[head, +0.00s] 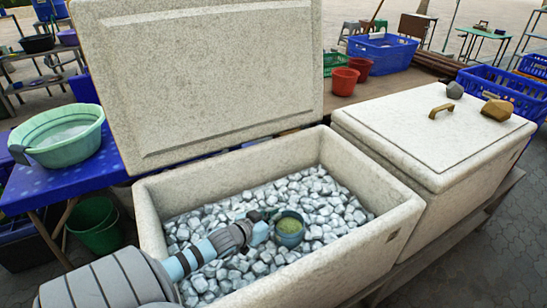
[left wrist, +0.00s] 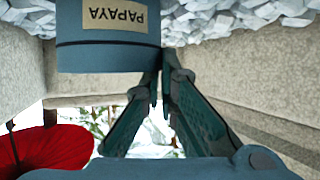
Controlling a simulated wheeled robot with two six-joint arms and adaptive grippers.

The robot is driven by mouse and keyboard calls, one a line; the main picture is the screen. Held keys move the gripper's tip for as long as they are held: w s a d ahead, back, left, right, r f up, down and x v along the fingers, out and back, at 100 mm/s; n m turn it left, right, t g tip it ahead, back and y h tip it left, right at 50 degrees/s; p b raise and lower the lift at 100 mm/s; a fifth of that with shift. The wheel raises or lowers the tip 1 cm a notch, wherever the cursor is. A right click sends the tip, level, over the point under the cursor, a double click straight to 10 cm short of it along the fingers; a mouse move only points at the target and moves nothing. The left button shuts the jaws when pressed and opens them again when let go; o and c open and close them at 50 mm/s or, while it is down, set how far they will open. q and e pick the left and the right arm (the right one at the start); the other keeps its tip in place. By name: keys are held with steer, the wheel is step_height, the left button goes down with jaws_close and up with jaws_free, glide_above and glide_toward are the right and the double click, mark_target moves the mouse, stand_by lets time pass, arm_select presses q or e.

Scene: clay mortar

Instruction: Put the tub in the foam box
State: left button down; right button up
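The tub (head: 289,230) is a small blue-grey round container with green contents, inside the open foam box (head: 152,216) over the ice. In the left wrist view the tub (left wrist: 108,30) shows large, with a PAPAYA label upside down. My left gripper (head: 266,214) reaches into the box from the left. In the left wrist view its fingers (left wrist: 161,75) come together at the tub's edge, with the wall apparently pinched between the tips. One tip is partly hidden by the tub. I cannot tell whether the tub touches the ice. My right gripper is not in view.
The box's raised lid (head: 205,75) stands behind it. A closed foam box (head: 430,130) with stones on top is at the right. A green basin (head: 65,137) sits on a blue table (head: 60,180) at the left. Red buckets (head: 345,81) stand behind.

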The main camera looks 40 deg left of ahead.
arm_select(q)
steer(key=shift+f+b, duration=0.45)
steer(key=shift+f, duration=0.05)
steer(key=c, duration=1.8)
jaws_free()
